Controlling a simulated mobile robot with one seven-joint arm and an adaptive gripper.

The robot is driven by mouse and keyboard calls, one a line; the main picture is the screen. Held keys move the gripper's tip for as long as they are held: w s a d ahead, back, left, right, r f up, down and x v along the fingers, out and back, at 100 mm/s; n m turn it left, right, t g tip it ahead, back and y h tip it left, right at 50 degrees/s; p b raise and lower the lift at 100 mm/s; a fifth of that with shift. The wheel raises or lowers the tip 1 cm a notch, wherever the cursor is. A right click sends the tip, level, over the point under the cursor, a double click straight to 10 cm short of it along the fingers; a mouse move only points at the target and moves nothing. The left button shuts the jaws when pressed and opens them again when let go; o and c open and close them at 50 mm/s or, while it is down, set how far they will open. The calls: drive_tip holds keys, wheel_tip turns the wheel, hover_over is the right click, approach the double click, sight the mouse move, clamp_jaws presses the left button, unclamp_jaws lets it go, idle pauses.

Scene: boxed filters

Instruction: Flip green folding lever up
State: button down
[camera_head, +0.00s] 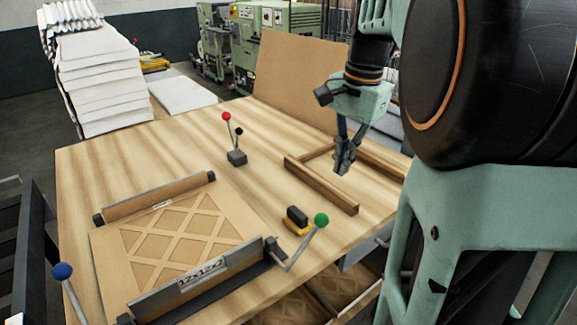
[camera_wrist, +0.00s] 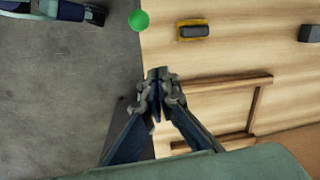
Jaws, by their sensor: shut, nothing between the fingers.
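The green ball knob (camera_head: 321,219) tops a grey folding lever (camera_head: 298,249) at the right end of the metal clamp bar (camera_head: 200,280) on the table's front edge. The lever leans up and to the right from its pivot. In the wrist view the green knob (camera_wrist: 138,20) shows at the top, over the table's edge, and its rod is hardly visible. My gripper (camera_head: 343,165) is shut and empty, pointing down above the wooden frame on the table's right side. It is well apart from the knob. The wrist view shows its fingertips (camera_wrist: 158,78) together.
A wooden frame (camera_head: 345,201) lies under my gripper. A black-and-yellow block (camera_head: 297,218) sits close to the green knob. A boxed filter (camera_head: 180,238) lies at the left of the clamp bar. A stand with red-topped lever (camera_head: 236,157) is farther back. A blue knob (camera_head: 62,271) is at front left.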

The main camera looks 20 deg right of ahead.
drive_tip(key=shift+s+d+f+m+g, duration=0.3)
drive_tip(key=shift+s+d, duration=0.25)
drive_tip(key=shift+d, duration=0.05)
drive_tip(key=s+a+f, duration=0.1)
drive_tip(key=a+f, duration=0.3)
drive_tip(key=f, duration=0.4)
drive_tip(key=shift+s+f+p, duration=0.2)
drive_tip(key=shift+p, duration=0.2)
drive_tip(key=shift+r, duration=0.1)
